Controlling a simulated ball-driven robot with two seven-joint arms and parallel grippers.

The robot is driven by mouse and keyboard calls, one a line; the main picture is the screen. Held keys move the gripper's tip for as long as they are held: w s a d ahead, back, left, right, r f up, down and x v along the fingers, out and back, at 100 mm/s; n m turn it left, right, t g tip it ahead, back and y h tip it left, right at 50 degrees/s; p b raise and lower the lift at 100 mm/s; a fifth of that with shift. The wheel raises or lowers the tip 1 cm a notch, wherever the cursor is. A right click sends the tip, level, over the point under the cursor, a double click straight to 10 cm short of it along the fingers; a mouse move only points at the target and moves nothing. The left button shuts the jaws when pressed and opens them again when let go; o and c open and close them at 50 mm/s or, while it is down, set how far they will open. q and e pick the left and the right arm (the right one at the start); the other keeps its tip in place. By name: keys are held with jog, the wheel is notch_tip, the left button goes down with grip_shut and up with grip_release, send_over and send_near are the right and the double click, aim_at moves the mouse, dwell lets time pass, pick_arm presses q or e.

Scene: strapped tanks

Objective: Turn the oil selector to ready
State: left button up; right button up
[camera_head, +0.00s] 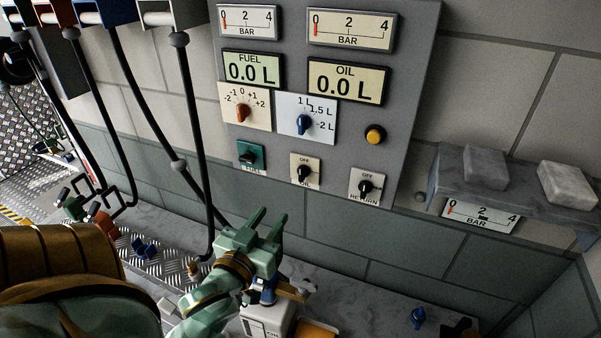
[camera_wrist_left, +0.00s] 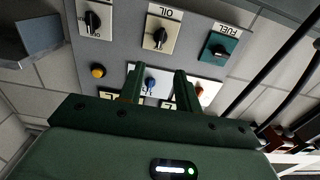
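The oil selector (camera_head: 304,173) is a black knob on a cream plate marked OFF at the top and OIL below, low on the grey panel. It also shows upside down in the left wrist view (camera_wrist_left: 159,38), above the fingers. Its exact pointing is too small to read. My left gripper (camera_head: 273,216) is below and left of the selector in the head view, apart from it. Its two green fingers are spread and empty, also in the left wrist view (camera_wrist_left: 158,74). My right gripper is not in view.
The teal FUEL selector (camera_head: 250,156) and black RETURN selector (camera_head: 366,186) flank the oil one. Above are the blue dial (camera_head: 303,122), orange dial (camera_head: 243,112) and yellow button (camera_head: 375,134). Black hoses (camera_head: 190,120) hang left. A grey ledge (camera_head: 450,180) juts out right.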

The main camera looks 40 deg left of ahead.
aim_at(300, 175)
pick_arm(q)
jog(key=p+x, duration=0.1)
jog(key=x, duration=1.2)
jog(key=shift+w+p, duration=0.1)
jog(key=shift+p, duration=0.3)
jog(key=shift+w+a, duration=0.2)
jog(key=shift+w, duration=0.45)
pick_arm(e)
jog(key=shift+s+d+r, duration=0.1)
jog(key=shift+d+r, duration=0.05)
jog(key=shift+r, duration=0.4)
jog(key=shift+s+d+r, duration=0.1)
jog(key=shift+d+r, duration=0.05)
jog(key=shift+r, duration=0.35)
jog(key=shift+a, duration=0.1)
pick_arm(q)
grip_shut()
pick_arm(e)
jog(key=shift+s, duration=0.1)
